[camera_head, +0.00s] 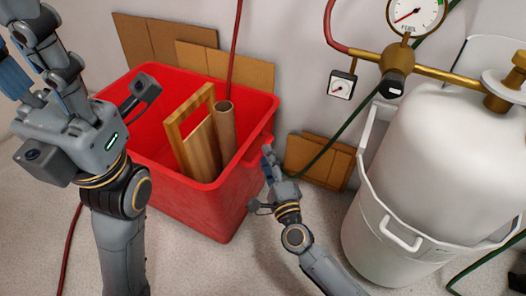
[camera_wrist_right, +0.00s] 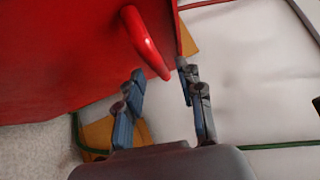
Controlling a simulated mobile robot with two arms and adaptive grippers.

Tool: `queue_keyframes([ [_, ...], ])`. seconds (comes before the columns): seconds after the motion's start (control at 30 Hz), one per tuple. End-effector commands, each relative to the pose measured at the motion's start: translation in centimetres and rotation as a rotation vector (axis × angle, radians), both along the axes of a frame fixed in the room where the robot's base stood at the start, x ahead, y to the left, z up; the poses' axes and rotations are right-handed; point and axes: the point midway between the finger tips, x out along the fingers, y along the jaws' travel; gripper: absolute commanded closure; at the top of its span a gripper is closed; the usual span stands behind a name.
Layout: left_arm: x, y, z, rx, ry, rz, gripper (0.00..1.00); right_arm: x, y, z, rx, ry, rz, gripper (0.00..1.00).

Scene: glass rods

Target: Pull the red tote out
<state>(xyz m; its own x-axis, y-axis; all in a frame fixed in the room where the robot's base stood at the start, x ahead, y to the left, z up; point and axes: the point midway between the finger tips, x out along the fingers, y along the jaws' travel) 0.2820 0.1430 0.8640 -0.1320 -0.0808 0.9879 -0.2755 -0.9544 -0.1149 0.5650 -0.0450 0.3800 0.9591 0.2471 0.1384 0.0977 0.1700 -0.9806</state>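The red tote (camera_head: 205,205) stands upright on the floor, left of centre in the head view. Its wall fills the upper left of the right wrist view (camera_wrist_right: 60,60). A curved red handle (camera_wrist_right: 147,42) stands out from that wall. My right gripper (camera_head: 267,158) is beside the tote's right side in the head view. In the wrist view its fingers (camera_wrist_right: 161,75) are spread, with the handle's lower end near the gap between the tips. Nothing is gripped.
A wooden frame (camera_head: 176,145) and a cardboard tube (camera_head: 224,128) stand in the tote. Cardboard sheets (camera_head: 152,42) lean on the wall behind; others (camera_head: 318,162) are to the right. A white tank (camera_head: 450,140) with brass piping (camera_head: 440,72) stands right. Floor in front is clear.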

Motion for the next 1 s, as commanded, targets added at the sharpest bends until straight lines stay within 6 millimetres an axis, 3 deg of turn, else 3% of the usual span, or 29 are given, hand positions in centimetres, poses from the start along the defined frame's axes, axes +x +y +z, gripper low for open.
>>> queue_keyframes([
  [0.23,-0.3,-0.1,0.2,0.004,-0.017,0.002,0.60,3.0,0.7,0.4,-0.001,-0.001,-0.001,0.63],
  [0.6,-0.4,-0.1,0.3,0.003,-0.023,0.002,0.60,3.4,0.9,0.5,0.000,0.001,0.000,0.63],
  [0.8,-0.5,-0.1,0.4,0.002,-0.025,0.001,0.60,3.4,0.9,0.5,-0.001,0.001,0.000,1.00],
  [1.0,-0.5,-0.1,0.4,0.002,-0.026,0.001,0.60,3.4,0.8,0.5,-0.001,0.001,0.000,1.00],
])
